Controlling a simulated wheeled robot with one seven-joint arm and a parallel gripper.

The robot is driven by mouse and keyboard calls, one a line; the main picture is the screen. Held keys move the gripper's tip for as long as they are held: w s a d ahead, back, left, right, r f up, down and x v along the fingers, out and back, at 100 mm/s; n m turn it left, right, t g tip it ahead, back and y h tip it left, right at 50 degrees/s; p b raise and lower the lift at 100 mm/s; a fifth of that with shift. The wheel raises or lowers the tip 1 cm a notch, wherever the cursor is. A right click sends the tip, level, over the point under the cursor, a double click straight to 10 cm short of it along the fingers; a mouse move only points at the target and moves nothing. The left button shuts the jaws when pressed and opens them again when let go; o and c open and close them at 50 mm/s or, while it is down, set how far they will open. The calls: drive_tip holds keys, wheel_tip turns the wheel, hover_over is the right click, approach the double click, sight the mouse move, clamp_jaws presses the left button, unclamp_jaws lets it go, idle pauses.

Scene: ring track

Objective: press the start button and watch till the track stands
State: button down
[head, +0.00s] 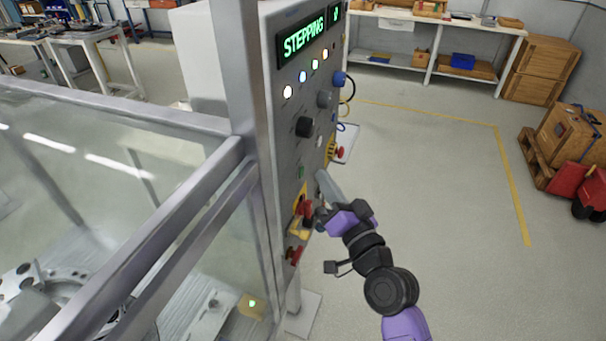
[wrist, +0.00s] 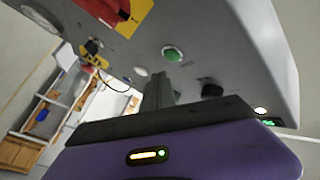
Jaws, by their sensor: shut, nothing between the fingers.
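The control panel (head: 290,130) stands in the middle of the head view, its lit display (head: 304,42) reading STEPPING with a digit beside it. A small green button (head: 301,172) sits low on the panel; it also shows in the wrist view (wrist: 172,54), just beyond my fingertips. My gripper (head: 326,182) is shut and empty, close to the panel's face; in the wrist view its fingers (wrist: 158,88) point toward the panel. I cannot tell whether they touch it. Part of the ring track (head: 62,290) shows behind the clear guard at lower left.
A red rotary switch on a yellow plate (head: 305,213) sits just below the green button, near my gripper. A black knob (head: 305,127) and a red stop button (head: 339,152) are also on the panel. The guard frame (head: 180,210) borders the left. Floor (head: 450,200) at right is clear.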

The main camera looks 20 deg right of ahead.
drive_tip(key=s+d+b, duration=0.2)
drive_tip(key=d, duration=0.1)
drive_tip(key=shift+s, duration=0.15)
drive_tip(key=shift+d, duration=0.1)
idle(0.7)
drive_tip(key=s+f+n+g+h, duration=0.1)
drive_tip(key=s+f, duration=0.3)
drive_tip(key=s, duration=1.6)
drive_tip(key=s+a+f+n+g+h, duration=0.1)
drive_tip(key=s+f+n+g+h, duration=0.1)
drive_tip(key=s, duration=1.9)
wheel_tip(320, 180, down, 4)
drive_tip(key=n+g, duration=0.1)
drive_tip(key=n, duration=0.1)
drive_tip(key=shift+s+r+n+g, duration=0.25)
drive_tip(key=shift+s+n+g, duration=0.05)
drive_tip(key=shift+a, duration=0.1)
